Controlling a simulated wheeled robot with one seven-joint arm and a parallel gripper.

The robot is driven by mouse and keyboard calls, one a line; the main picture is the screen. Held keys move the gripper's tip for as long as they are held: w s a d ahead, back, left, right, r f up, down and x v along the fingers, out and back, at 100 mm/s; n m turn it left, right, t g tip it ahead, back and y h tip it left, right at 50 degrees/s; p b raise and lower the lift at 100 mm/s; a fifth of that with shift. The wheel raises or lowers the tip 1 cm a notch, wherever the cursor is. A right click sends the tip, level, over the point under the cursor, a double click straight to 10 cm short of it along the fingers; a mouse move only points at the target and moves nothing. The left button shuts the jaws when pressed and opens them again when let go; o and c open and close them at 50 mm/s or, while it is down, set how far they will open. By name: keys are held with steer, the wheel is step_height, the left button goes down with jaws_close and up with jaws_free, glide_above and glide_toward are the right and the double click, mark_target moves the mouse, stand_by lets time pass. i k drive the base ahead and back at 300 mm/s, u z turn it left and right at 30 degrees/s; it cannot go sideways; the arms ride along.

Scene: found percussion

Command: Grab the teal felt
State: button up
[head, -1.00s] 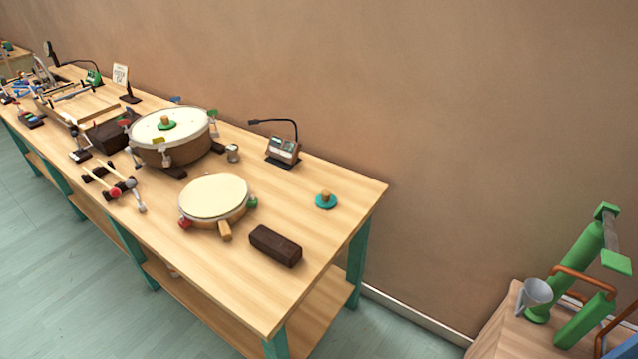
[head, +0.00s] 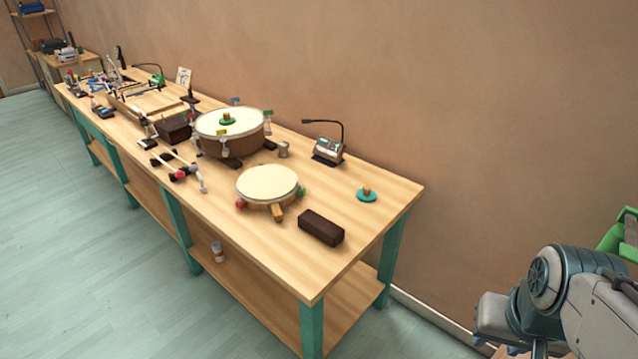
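The teal felt (head: 367,197) is a small round teal disc with a wooden knob on top. It lies flat on the bare right end of the wooden workbench (head: 385,225), near the back edge. Nothing touches it. Part of my arm shows at the lower right, well to the right of the bench and apart from the felt. My gripper's fingers are not in view.
A dark brown block (head: 321,228) and a small drum (head: 267,184) lie left of the felt. A device with a bent stalk (head: 328,149) stands behind. A green knobbed disc (head: 228,122) sits on the larger drum (head: 231,142). The wall runs close behind the bench.

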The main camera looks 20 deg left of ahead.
mark_target(366, 194)
steer(key=u, duration=1)
steer(key=i, duration=1)
